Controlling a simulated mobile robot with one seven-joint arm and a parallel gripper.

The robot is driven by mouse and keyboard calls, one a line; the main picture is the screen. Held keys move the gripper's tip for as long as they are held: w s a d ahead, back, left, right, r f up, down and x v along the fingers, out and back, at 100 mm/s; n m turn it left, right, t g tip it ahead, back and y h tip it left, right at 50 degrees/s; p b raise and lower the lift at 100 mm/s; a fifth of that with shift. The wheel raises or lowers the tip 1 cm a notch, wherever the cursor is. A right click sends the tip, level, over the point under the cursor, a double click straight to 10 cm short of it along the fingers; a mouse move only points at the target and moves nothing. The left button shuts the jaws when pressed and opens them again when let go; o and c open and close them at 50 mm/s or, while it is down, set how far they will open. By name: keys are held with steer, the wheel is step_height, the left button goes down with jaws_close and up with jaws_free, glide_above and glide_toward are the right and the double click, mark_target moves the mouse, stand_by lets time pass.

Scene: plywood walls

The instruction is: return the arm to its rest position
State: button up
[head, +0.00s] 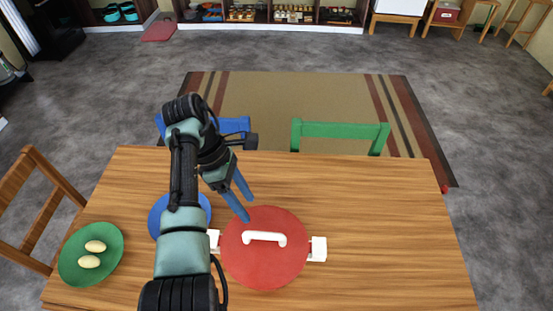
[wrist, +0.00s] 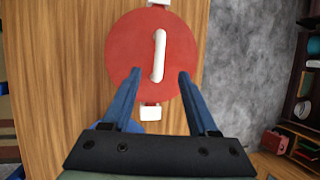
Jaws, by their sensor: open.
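My gripper (head: 242,201) is open and empty, its two blue fingers apart. It hangs over the table just behind and left of a red round lid with a white handle (head: 264,238). In the wrist view my gripper (wrist: 157,75) shows its fingers spread in front of the red lid (wrist: 125,50), with nothing between the tips touching the white handle (wrist: 159,55). My arm reaches forward over the table from the bottom of the head view and bends down at the wrist.
The wooden table (head: 390,230) is bare on the right. A green plate (head: 105,262) with two pale oval items (head: 92,254) is at the left. A blue plate (head: 155,217) is partly hidden by my arm. A green chair (head: 340,130) and a blue chair (head: 233,125) stand behind the table.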

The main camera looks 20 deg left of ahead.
steer(key=w+d+r+m+t+y, duration=0.4)
steer(key=w+r+m+t, duration=0.3)
steer(key=w+r, duration=0.5)
steer(key=w+d+r+m+t+y, duration=0.1)
steer(key=w+d+r+m+t, duration=0.25)
steer(key=r, duration=0.45)
steer(key=w+d+r+m+t, duration=0.2)
steer(key=d+r+t, duration=0.15)
steer(key=r, duration=0.45)
steer(key=s+d+r+m+t, duration=0.2)
steer(key=s+r+t, duration=0.2)
steer(key=r, duration=0.4)
steer(key=s+d+r+m+t, duration=0.3)
steer(key=r, duration=0.5)
steer(key=s+d+r+m+t, duration=0.3)
steer(key=s+r+t, duration=0.4)
steer(key=s+r, duration=0.6)
steer(key=s+m, duration=0.1)
steer(key=s, duration=0.2)
steer(key=shift+s+r, duration=0.15)
steer(key=shift+r, duration=0.1)
